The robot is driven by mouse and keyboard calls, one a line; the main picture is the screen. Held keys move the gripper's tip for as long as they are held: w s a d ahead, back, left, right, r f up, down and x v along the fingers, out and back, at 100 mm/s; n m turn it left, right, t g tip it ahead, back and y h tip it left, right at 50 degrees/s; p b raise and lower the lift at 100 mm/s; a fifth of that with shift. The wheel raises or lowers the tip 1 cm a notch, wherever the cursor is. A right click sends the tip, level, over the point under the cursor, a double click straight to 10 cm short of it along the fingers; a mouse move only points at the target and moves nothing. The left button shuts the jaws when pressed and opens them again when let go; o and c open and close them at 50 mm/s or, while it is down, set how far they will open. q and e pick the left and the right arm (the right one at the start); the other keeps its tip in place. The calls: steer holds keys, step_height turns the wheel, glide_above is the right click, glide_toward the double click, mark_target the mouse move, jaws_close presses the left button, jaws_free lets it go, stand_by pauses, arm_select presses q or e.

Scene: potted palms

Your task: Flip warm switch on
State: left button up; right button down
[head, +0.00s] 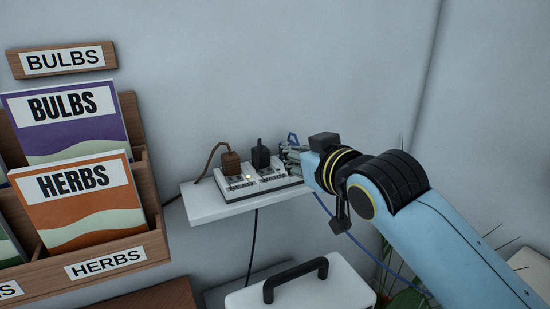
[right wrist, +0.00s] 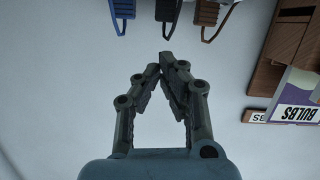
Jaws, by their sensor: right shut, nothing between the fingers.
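A white power strip (head: 237,186) lies on a small white wall shelf (head: 203,209) in the head view. A brown plug (head: 230,163) and a black plug (head: 261,155) stand in it. A small pale glow shows on the strip in front of the brown plug; the switch labels are too small to read. My right gripper (head: 288,154) is at the strip's right end and hides part of it. In the right wrist view its fingertips (right wrist: 164,64) meet with nothing between them. Blue (right wrist: 122,10), black (right wrist: 167,10) and brown (right wrist: 207,14) plugs show beyond the fingertips. My left gripper is not in view.
A wooden rack (head: 153,198) with BULBS (head: 70,118) and HERBS (head: 85,201) packets stands left of the shelf. A white case with a black handle (head: 295,279) is below. The wall is close behind the shelf. A spiky plant (head: 405,298) is at lower right.

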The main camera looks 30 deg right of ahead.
steer(key=shift+w+r, duration=0.15)
steer(key=shift+r, duration=0.1)
steer(key=shift+w, duration=0.1)
glide_above(266, 171)
steer(key=s+d, duration=0.1)
steer(key=s, duration=0.1)
step_height(266, 171, down, 2)
steer(key=shift+s+f, duration=0.1)
steer(key=shift+w+d+f, duration=0.1)
steer(key=shift+w+f, duration=0.1)
steer(key=shift+f, duration=0.45)
steer(key=shift+w+d+f, duration=0.1)
steer(key=shift+w+f, duration=0.1)
steer(key=shift+f, duration=1.3)
steer(key=shift+s, duration=0.1)
